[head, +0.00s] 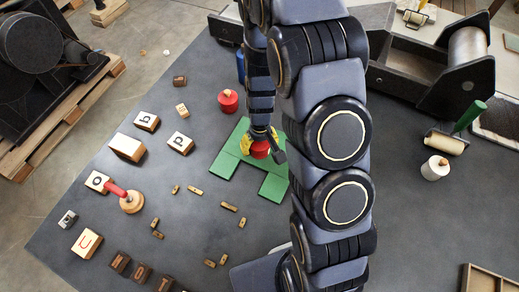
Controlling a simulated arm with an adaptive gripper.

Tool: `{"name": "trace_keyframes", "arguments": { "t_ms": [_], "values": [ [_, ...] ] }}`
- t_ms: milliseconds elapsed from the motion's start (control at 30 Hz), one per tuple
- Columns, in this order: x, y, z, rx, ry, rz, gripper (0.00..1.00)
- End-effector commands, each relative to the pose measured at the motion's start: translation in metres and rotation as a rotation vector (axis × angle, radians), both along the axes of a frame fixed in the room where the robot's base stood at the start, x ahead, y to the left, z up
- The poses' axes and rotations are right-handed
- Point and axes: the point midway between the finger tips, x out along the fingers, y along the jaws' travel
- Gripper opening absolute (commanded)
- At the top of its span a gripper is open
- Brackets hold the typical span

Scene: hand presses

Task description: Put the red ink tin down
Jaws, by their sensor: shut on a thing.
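My gripper (262,142) is over the green mat (222,165) near the middle of the table, with yellow parts showing at its fingers. It is shut on a red ink tin (260,150), whose red top shows between the fingers. My arm and fingers hide the rest of it, and I cannot tell whether it touches the mat. A second red tin with a knob on top (228,101) stands on the dark table, up and left of the gripper.
Letter blocks (127,147), a red-handled stamp (131,202) and small wooden pieces (195,190) lie to the left. At right are a press (425,65), a green-handled roller (446,142) and a white tin (435,168). A blue item (240,66) stands behind my arm.

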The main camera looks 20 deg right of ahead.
Motion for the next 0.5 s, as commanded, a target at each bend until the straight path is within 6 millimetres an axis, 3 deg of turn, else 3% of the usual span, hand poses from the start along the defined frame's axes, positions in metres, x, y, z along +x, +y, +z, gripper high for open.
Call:
{"name": "trace_keyframes", "arguments": {
  "t_ms": [233, 500],
  "values": [
    [-0.001, 0.0, -0.029, 0.0, 0.003, -0.002, 0.27],
    [0.0, 0.0, -0.03, 0.0, 0.0, -0.001, 0.27]
  ]
}}
